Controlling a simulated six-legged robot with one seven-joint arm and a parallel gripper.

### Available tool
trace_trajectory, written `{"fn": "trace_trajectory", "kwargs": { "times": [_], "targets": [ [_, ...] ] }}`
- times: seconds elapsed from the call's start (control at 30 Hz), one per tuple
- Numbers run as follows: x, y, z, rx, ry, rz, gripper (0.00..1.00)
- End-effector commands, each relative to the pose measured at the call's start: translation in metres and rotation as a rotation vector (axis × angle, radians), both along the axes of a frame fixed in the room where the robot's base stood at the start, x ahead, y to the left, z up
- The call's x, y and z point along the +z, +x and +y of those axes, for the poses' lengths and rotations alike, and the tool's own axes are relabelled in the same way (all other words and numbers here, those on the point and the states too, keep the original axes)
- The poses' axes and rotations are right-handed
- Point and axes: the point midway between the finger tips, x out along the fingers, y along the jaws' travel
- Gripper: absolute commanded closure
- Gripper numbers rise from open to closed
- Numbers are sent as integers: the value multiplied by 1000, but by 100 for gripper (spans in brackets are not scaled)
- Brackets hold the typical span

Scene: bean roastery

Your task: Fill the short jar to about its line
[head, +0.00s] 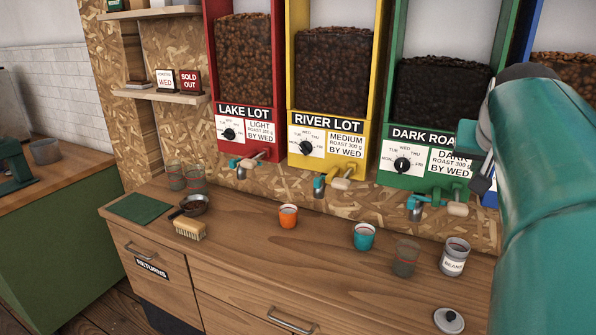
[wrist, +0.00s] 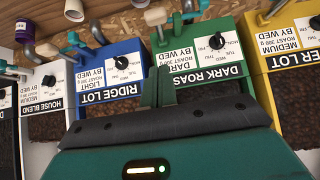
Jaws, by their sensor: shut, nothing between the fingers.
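Clear glass jars with red lines stand on the wooden counter (head: 250,245). One jar (head: 405,258) is at the right front and looks empty. Two more, a jar (head: 176,177) and its neighbour (head: 195,179), stand side by side at the back left. I cannot tell which is the short jar. Behind the counter are the red Lake Lot (head: 243,120), yellow River Lot (head: 330,130) and green Dark Roast (head: 430,160) dispensers, each with a spout and lever. In the wrist view my gripper (wrist: 166,84) is shut and empty, in front of the upside-down blue Ridge Lot and green Dark Roast fronts.
An orange cup (head: 288,216), a teal cup (head: 364,237), a BEANS canister (head: 454,257) and a loose lid (head: 448,320) occupy the right counter. The front middle is clear.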

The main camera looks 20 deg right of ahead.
Motion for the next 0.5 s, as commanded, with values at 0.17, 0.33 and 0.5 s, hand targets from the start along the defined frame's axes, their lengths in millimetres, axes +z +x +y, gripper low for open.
{"fn": "trace_trajectory", "kwargs": {
  "times": [0.17, 0.33, 0.5],
  "targets": [
    [-7, 3, -5, 0, 2, 1, 100],
    [-26, 15, -20, -1, 3, 4, 100],
    [-50, 31, -37, -1, 4, 3, 100]
  ]
}}
